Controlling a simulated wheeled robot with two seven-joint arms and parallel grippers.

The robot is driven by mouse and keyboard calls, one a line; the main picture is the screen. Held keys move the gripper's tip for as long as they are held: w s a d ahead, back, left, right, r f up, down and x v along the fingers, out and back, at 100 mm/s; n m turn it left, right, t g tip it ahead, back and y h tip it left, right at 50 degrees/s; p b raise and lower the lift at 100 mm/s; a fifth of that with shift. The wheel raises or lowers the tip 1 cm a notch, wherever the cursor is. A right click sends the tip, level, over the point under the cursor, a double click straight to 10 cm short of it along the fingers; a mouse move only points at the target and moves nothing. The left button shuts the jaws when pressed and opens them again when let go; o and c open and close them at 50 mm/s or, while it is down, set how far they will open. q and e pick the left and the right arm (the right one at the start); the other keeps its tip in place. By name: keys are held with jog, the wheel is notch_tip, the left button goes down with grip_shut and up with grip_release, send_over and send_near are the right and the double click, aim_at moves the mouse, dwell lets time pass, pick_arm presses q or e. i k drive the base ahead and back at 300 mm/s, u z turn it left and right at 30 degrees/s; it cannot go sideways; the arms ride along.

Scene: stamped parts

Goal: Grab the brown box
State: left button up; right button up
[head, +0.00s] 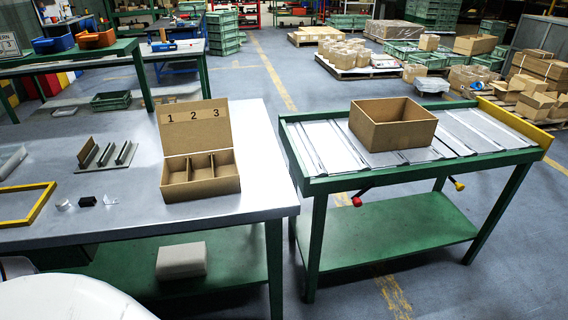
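An open, empty-looking brown box (392,136) sits on the metal-topped green table (318,184) on the right. A second brown cardboard box (200,188) with three compartments stands on the left metal table (258,150). Its raised back panel carries the numbers 1, 2 and 3. Neither of my grippers shows in the head view. A white rounded shape at the bottom left may be part of my body.
Small parts (88,201), a slotted holder (106,160) and a yellow frame (22,205) lie on the left table. Red (357,201) and yellow (459,186) knobs stick out from the right table's front. A narrow floor gap separates the two tables. Pallets of cartons (350,58) stand behind.

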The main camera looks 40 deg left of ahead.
aim_at(174, 187)
jog(key=z, duration=0.2)
jog(key=i, duration=0.85)
jog(key=u, duration=2.15)
